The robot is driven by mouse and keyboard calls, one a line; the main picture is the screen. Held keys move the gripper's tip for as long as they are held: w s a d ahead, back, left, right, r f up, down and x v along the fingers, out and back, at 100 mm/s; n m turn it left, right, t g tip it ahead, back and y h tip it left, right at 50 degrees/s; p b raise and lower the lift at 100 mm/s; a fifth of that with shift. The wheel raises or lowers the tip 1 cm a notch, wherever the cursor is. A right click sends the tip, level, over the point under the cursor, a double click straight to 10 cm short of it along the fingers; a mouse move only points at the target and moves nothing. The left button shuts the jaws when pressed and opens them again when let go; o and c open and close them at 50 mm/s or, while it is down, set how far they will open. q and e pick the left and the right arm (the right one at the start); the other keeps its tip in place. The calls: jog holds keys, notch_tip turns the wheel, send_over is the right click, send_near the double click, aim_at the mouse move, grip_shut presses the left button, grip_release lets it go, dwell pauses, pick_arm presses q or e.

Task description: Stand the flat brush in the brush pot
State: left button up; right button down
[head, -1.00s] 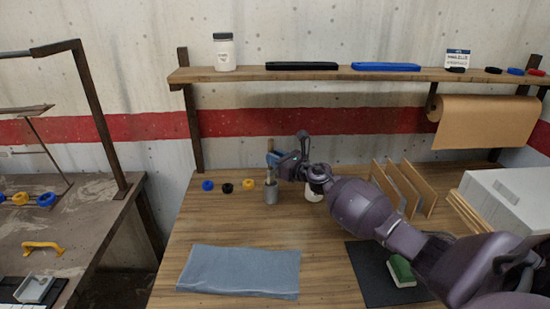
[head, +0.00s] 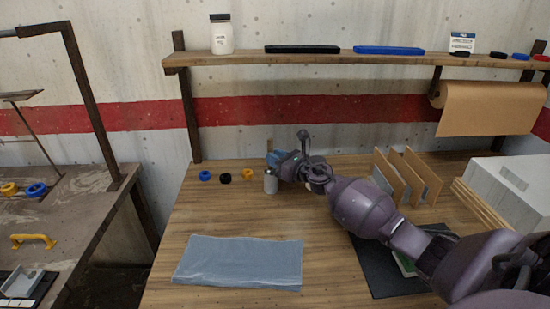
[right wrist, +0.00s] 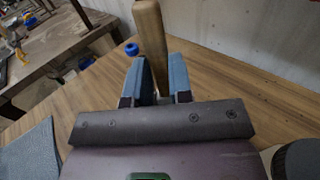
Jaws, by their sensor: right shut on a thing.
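The flat brush shows its wooden handle (right wrist: 151,40), upright between the blue fingers of my right gripper (right wrist: 159,82) in the right wrist view. In the head view my right gripper (head: 274,158) is shut on it, low over the back of the wooden bench, and the handle top (head: 270,144) pokes up above the fingers. The grey brush pot (head: 270,183) stands on the bench directly below the fingers in the picture. The brush's lower end is hidden, so I cannot tell whether it is inside the pot. My left gripper is not in view.
A grey cloth (head: 240,262) lies in front. Upright boards (head: 400,175) stand right. A shelf (head: 340,60) runs above the bench. Bare wood lies between the cloth and pot.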

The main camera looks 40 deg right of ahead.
jog(key=c, duration=1.3)
grip_release()
jog(key=shift+c, duration=0.2)
jog(key=o, duration=0.4)
jog(key=shift+s, duration=0.15)
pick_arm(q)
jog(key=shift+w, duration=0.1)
pick_arm(e)
jog(key=v, duration=1)
jog(key=shift+s, duration=0.2)
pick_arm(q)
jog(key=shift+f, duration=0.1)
pick_arm(e)
jog(key=shift+d, duration=0.15)
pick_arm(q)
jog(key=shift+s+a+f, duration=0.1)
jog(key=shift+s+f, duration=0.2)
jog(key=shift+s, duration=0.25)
